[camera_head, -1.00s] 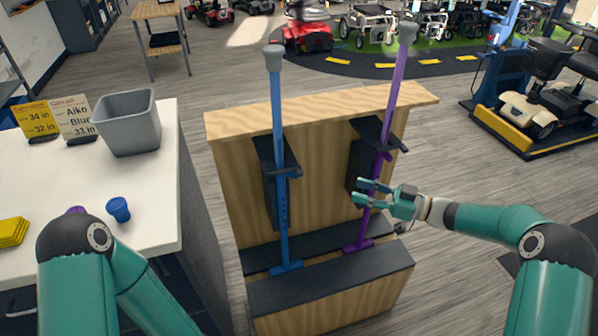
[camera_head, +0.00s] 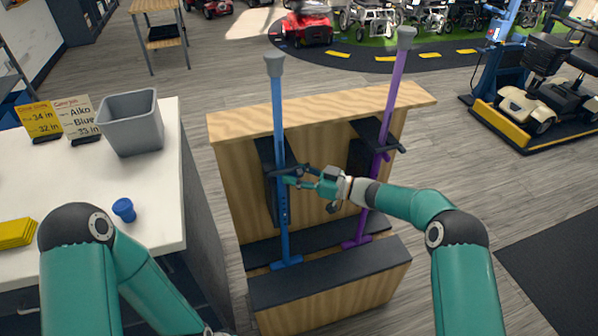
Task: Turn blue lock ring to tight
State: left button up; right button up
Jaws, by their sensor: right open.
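A blue pole (camera_head: 278,115) with a grey tip on top stands upright in the wooden stand, with a dark handle at mid-height. Below the handle is a row of adjustment holes. The blue lock ring is not clearly distinguishable; that stretch of the pole is partly behind my gripper. My right gripper (camera_head: 287,176) is open, its fingers pointing left at the blue pole just below the handle; I cannot tell whether they touch it. My left arm reaches down at lower left and its gripper is out of view.
A purple pole (camera_head: 394,95) stands to the right, behind my right forearm. The wooden stand (camera_head: 330,115) has a dark base ledge. On the white table (camera_head: 150,180) are a grey bin (camera_head: 132,122), a blue cap-like piece (camera_head: 124,210), two cards (camera_head: 57,120) and a yellow stack (camera_head: 16,233).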

jog(key=shift+a, duration=0.1)
grip_shut()
jog(key=shift+w+d, duration=0.1)
jog(key=shift+d, duration=0.4)
jog(key=shift+a+r, duration=0.1)
jog(key=shift+a, duration=0.2)
jog(key=shift+a+r+t, duration=0.1)
jog(key=shift+r+t, duration=0.05)
jog(key=shift+t, duration=0.15)
